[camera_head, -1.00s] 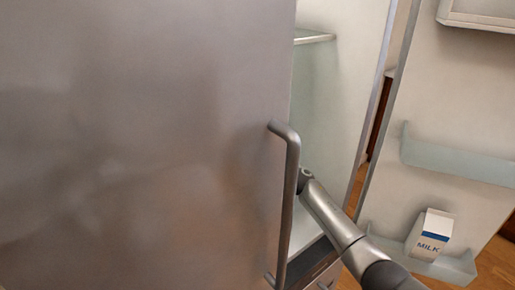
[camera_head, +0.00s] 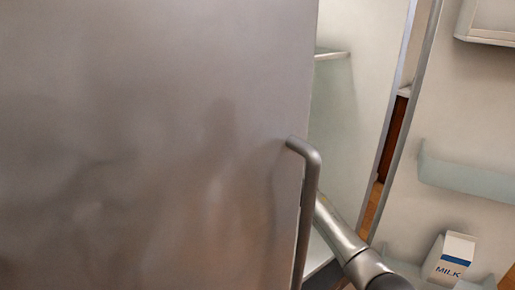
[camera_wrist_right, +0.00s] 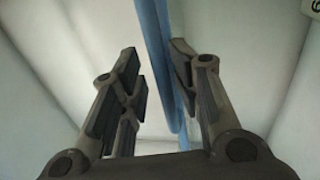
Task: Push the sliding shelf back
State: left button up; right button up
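In the head view, a glass shelf edge (camera_head: 331,55) shows inside the fridge, to the right of a large grey door. I cannot tell if this is the sliding shelf. My right arm reaches in behind the door handle, and its gripper is hidden there. In the right wrist view, my right gripper (camera_wrist_right: 156,60) has its fingers apart. A long, thin blue edge (camera_wrist_right: 155,25), apparently of a shelf, runs between the fingers, close to the right one. I cannot tell if they touch. My left gripper is not in view.
The grey door (camera_head: 140,140) with its bar handle (camera_head: 308,210) fills the left and blocks much of the interior. At the right, another open door has a door shelf (camera_head: 465,180) and a milk carton (camera_head: 450,257) low down. Pale fridge walls surround the gripper.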

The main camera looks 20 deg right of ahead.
jog(key=shift+f, duration=0.15)
jog(key=shift+w, duration=0.1)
jog(key=shift+s+d+f, duration=0.1)
jog(key=shift+s+f, duration=0.1)
jog(key=shift+s, duration=0.15)
jog(key=v, duration=1.1)
jog(key=shift+s+r, duration=0.15)
jog(key=shift+s, duration=0.05)
